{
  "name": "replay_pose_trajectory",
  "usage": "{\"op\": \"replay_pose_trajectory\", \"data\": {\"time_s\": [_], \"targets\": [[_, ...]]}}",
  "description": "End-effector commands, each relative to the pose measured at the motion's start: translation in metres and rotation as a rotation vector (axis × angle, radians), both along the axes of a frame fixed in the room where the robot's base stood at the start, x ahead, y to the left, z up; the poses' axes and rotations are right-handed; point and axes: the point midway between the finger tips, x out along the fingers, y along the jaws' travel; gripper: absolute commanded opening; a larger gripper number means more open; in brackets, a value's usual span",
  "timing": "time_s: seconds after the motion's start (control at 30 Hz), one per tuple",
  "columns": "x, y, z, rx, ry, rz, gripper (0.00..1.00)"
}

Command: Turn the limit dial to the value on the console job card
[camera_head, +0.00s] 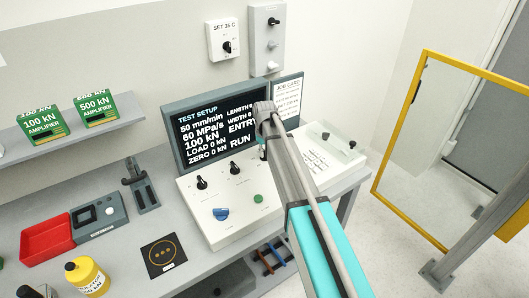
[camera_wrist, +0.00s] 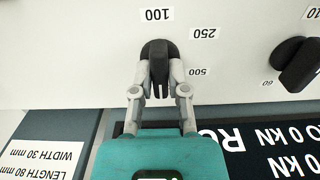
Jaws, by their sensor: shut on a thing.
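A black dial knob (camera_wrist: 157,48) sits on the white console face in the wrist view, with 100, 250 and 500 printed around it. Its elongated grip lies between the fingertips of my gripper (camera_wrist: 158,72), which is shut on it. The knob's grip runs roughly toward the 100 label. In the head view my arm hides this dial on the console (camera_head: 240,215). The job card (camera_head: 287,92) stands right of the screen; its text is too small to read surely. The screen (camera_head: 205,125) shows 50 mm/min, 60 MPa and 100 kN.
A second black knob (camera_wrist: 296,62) is close by in the wrist view. A yellow-framed guard (camera_head: 400,130) stands at right.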

Motion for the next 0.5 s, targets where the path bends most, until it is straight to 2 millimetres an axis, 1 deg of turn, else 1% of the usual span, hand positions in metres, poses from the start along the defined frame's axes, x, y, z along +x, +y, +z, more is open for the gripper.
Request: {"op": "replay_pose_trajectory", "data": {"time_s": [0.27, 0.5], "targets": [[-0.0004, 0.0003, -0.0001, 0.001, 0.000, -0.064, 0.00], [-0.0004, 0.0003, -0.0001, 0.000, 0.001, -0.207, 0.00]]}}
